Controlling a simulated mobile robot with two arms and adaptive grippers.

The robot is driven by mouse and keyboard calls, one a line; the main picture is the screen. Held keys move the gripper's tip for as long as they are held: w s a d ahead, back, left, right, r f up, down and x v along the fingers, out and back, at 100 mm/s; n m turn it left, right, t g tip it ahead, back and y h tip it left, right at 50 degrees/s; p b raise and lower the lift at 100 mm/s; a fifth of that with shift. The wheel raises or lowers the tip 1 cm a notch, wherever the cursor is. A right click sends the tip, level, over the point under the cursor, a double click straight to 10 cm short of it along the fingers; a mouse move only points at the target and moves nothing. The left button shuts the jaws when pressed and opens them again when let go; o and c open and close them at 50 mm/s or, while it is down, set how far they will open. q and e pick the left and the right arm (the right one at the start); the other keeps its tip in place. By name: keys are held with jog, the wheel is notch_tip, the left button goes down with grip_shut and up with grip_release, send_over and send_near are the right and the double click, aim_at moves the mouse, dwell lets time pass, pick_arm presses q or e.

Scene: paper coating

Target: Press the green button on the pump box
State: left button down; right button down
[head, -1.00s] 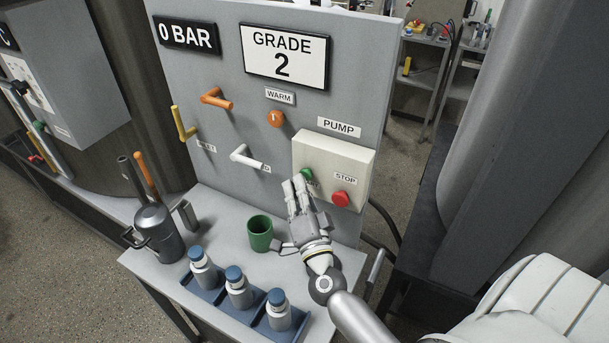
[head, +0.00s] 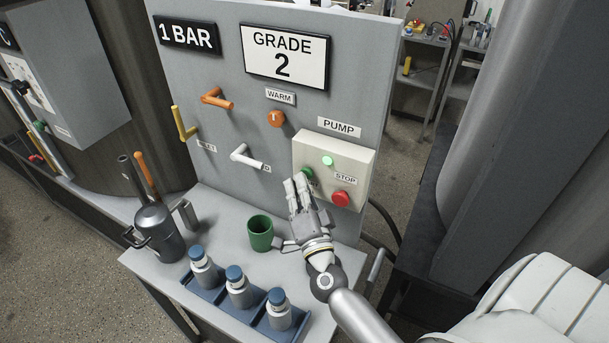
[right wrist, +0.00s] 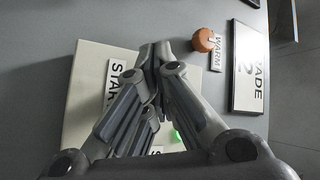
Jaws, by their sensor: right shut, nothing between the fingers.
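The pump box (head: 352,160) is a cream box on the grey panel, under a PUMP label. Its green button (head: 307,173) is at the left, partly hidden behind my right gripper's fingertips. A red button (head: 341,199) sits under the STOP label, and a small light (head: 328,161) on the box glows green. My right gripper (head: 296,183) is shut and empty, its tips at or just in front of the green button; contact cannot be made out. In the right wrist view the shut fingers (right wrist: 155,50) cover the button beside the START label (right wrist: 113,82). My left gripper is not in view.
The display (head: 186,34) reads 1 BAR. A green cup (head: 260,234) stands left of my right gripper. Several capped bottles stand in a blue rack (head: 213,292) at the table front. A grey can (head: 160,236) is at the left. Levers (head: 248,159) stick out of the panel.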

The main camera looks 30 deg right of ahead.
jog(key=shift+s+a, duration=0.45)
jog(key=shift+a, duration=0.25)
jog(key=a, duration=0.1)
jog(key=s+a, duration=0.1)
jog(key=a, duration=0.1)
jog(key=s+a, duration=0.1)
jog(key=shift+s+a+p, duration=0.2)
jog(key=shift+s+p, duration=0.05)
jog(key=shift+p, duration=0.1)
dwell(0.7)
